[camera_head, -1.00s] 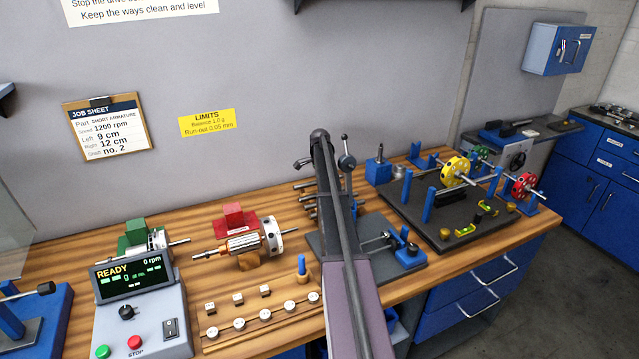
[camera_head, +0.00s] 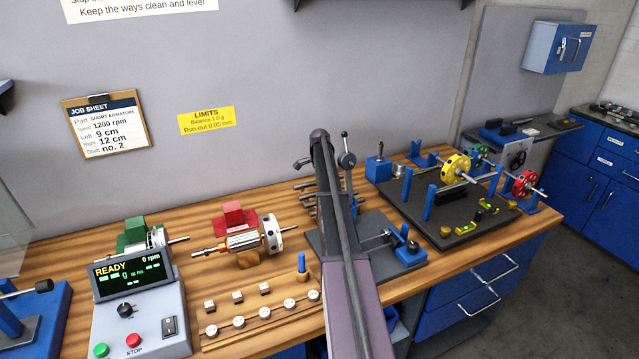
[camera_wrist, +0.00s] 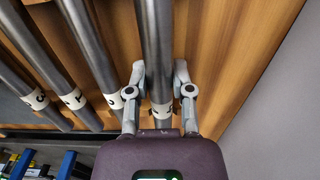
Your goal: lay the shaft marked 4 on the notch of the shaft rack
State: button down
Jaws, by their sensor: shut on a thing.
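In the wrist view my gripper (camera_wrist: 160,78) is shut on a grey metal shaft (camera_wrist: 155,30), with a finger on either side of it. The shaft has a white band near my palm; its mark is partly hidden and I cannot read it surely. Several similar shafts (camera_wrist: 85,45) with numbered white bands lie side by side to the left; the leftmost band seems to read 3. In the head view the shaft ends (camera_head: 305,188) show left of my arm. My gripper and most of the rack are hidden behind my arm there, and no notch is clear.
Wooden bench (camera_head: 290,205) under the shafts, with the grey wall close behind. A rotor with a white disc (camera_head: 270,232) stands to the left. A dark plate with blue posts (camera_head: 400,205) and coloured wheels stands to the right. A grey control box (camera_head: 140,310) is at front left.

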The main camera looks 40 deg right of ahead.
jog(key=shift+f+b, duration=0.7)
dwell(1.2)
jog(key=shift+c, duration=2.1)
grip_release()
jog(key=shift+c, duration=0.4)
notch_tip(320, 180, up, 9)
jog(key=p, duration=0.9)
jog(key=shift+r, duration=0.1)
